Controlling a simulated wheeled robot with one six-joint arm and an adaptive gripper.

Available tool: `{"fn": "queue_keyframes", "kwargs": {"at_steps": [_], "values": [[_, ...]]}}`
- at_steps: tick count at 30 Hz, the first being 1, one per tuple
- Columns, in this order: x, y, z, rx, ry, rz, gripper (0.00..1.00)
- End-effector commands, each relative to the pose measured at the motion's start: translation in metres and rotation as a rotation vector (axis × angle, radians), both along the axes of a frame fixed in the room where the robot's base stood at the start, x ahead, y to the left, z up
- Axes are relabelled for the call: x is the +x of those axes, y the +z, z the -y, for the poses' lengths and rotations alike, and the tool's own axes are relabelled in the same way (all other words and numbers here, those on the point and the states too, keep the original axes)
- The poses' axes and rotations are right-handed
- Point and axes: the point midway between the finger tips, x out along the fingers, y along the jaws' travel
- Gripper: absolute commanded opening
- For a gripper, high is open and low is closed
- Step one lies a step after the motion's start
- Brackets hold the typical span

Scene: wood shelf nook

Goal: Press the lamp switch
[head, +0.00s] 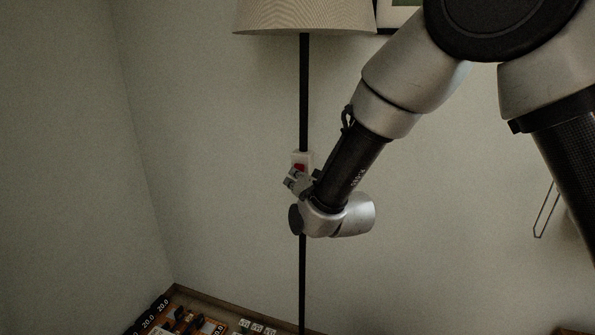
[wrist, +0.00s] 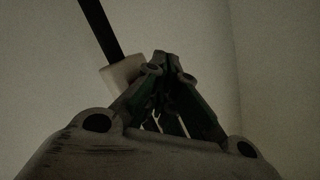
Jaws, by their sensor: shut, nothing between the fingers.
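The floor lamp has a pale shade (head: 305,17) and a thin black pole (head: 304,95). A small white switch box with a red switch (head: 299,167) sits on the pole in the head view. My gripper (head: 291,181) is just in front of and below the red switch, its fingers shut and empty. In the wrist view, my gripper's fingertips (wrist: 166,60) are together beside the white switch box (wrist: 122,72), overlapping its right side. The red switch is not visible in the wrist view, and I cannot tell whether the fingertips touch the box.
A wooden-edged surface (head: 205,296) with several small boxed items (head: 180,318) lies below at the lower left. A framed picture (head: 397,14) hangs at the top, partly behind my arm. The wall left of the pole is clear.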

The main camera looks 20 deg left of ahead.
Motion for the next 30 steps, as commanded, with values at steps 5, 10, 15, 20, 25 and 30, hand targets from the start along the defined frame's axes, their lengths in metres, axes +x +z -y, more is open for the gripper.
{"fn": "queue_keyframes", "kwargs": {"at_steps": [5,10,15,20,25,30], "values": [[-0.0001,0.0000,-0.0001,0.000,0.000,0.000,0.00],[0.0005,-0.0002,0.0000,0.000,0.000,0.000,0.00],[0.0023,-0.0002,0.0001,0.000,0.000,0.000,0.00],[0.0042,-0.0001,0.0001,0.000,0.000,0.000,0.00],[0.0064,0.0000,0.0004,0.000,-0.001,-0.001,0.00],[0.0079,0.0000,0.0005,0.000,-0.001,0.000,0.00]]}}
